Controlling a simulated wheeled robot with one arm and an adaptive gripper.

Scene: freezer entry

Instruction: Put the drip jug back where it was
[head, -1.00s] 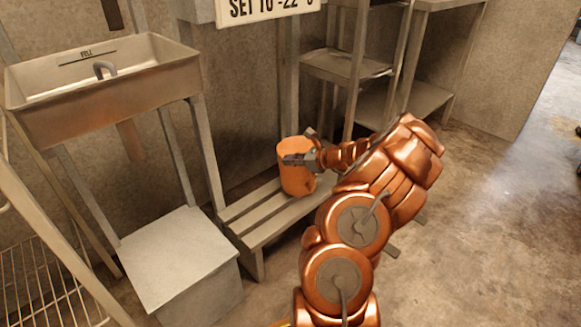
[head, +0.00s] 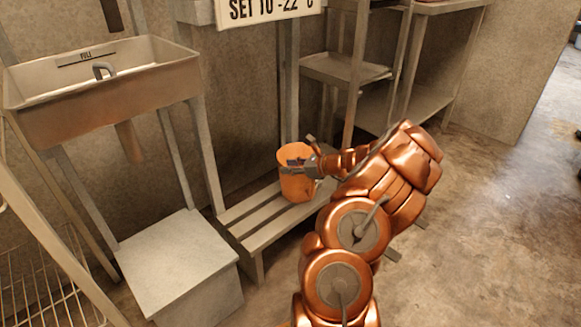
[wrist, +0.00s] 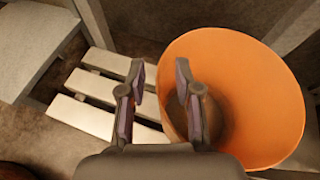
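The orange drip jug (head: 298,187) stands upright, apparently on the slatted bench (head: 244,226), near its far right end. My gripper (head: 297,167) is at the jug's upper part. In the wrist view, the jug (wrist: 262,110) fills the right side with its mouth open toward the camera. My gripper's fingers (wrist: 158,105) are spread apart there. The left finger is outside the jug, over the slats, and the right finger overlaps the jug's mouth. The near wall passes between them without visible clamping.
A metal sink (head: 105,95) stands at the left, with a pale box (head: 178,258) below it. A wire rack (head: 45,265) is at the lower left. Metal shelves (head: 345,70) stand behind the bench to the right. The bench's left part is bare, and the floor at right is clear.

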